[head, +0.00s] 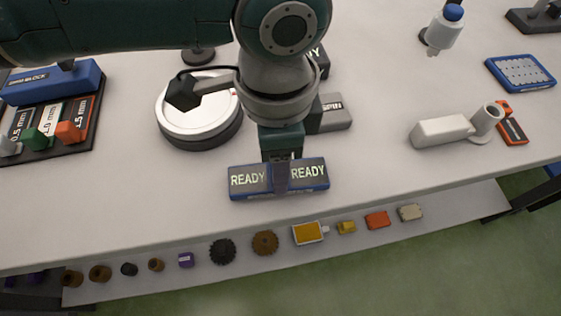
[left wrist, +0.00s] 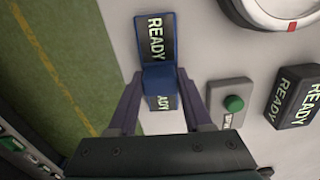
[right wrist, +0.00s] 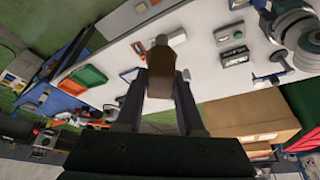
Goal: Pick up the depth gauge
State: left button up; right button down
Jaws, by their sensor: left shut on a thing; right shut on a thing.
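A dark block on a blue base (head: 248,181) with two lit READY displays lies near the front edge of the table. No label names it as the depth gauge. My left gripper (head: 281,182) comes down over its middle and is shut on its raised blue part (left wrist: 160,80), between the displays in the left wrist view. The block appears to rest on the table. My right gripper (right wrist: 165,88) is outside the head view. In the right wrist view it is shut on a brown block (right wrist: 161,75), with the table behind.
A white round turntable (head: 199,118) stands behind the left gripper. A grey box with a green button (left wrist: 234,103) and another READY box (left wrist: 296,97) are close by. A white fixture (head: 442,131) stands at right. A lower shelf (head: 335,258) holds several small parts.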

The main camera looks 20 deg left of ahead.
pick_arm(q)
grip_shut()
jog(key=shift+r, duration=0.1)
